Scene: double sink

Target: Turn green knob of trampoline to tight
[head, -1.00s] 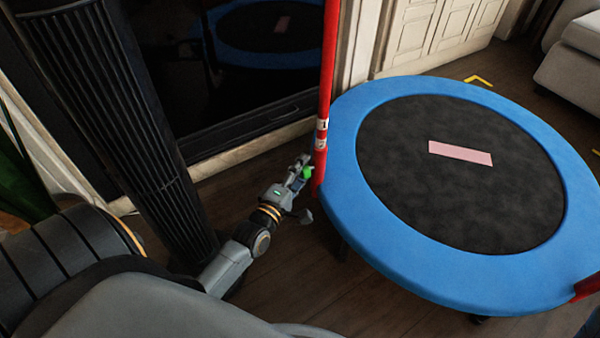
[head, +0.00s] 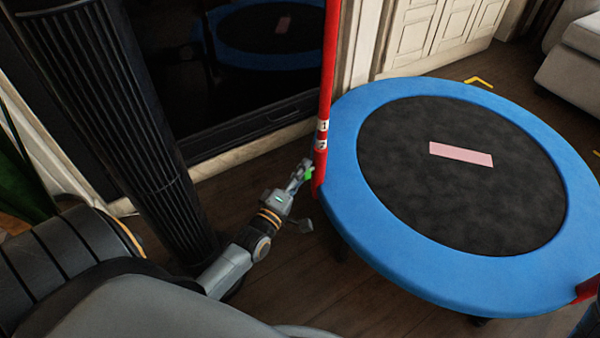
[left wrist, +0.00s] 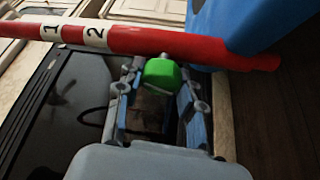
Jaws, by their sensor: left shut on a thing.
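The trampoline has a blue padded rim (head: 345,150) and a black mat with a pink patch. A red pole (head: 326,90) with white number bands stands at its left edge. The green knob (head: 308,174) is on the pole's lower part, on the side facing my arm. My left gripper (head: 304,172) is at the knob. In the left wrist view, the green knob (left wrist: 160,74) sits between the two fingertips (left wrist: 158,80), on a short stem from the red pole (left wrist: 160,42). The fingers are shut on it. The right gripper is not in view.
A dark ribbed column (head: 150,130) stands left of my left arm. A dark glass-fronted cabinet (head: 240,110) is behind the pole. A grey sofa (head: 575,65) is at the top right. Wooden floor (head: 350,295) is bare before the trampoline.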

